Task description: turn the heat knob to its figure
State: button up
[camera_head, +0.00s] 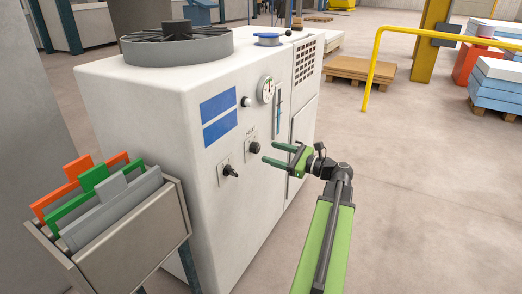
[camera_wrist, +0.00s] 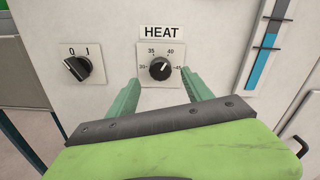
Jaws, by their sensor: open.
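The heat knob (camera_wrist: 159,69) is a round black knob on a white plate under a HEAT label (camera_wrist: 161,32), with figures 30, 35, 40 and 45 around it. Its light pointer mark appears to point up and to the right, but the exact figure is too small to tell. In the head view the knob (camera_head: 254,149) is on the side of the white machine (camera_head: 185,150). My gripper (camera_head: 268,153) is open and empty in front of the panel. In the wrist view its green fingers (camera_wrist: 160,92) stand apart, below left and right of the knob, and contact cannot be told.
A 0/1 switch (camera_wrist: 77,69) is left of the knob. A blue level gauge (camera_wrist: 267,45) is at upper right. A round dial (camera_head: 265,90) is above. A holder with coloured plates (camera_head: 130,243) stands at lower left. The floor at right is free up to a yellow rail (camera_head: 374,70).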

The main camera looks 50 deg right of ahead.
aim_at(258, 148)
jog(key=x, duration=0.5)
jog(key=shift+w, duration=0.3)
jog(key=shift+c, duration=0.5)
grip_shut()
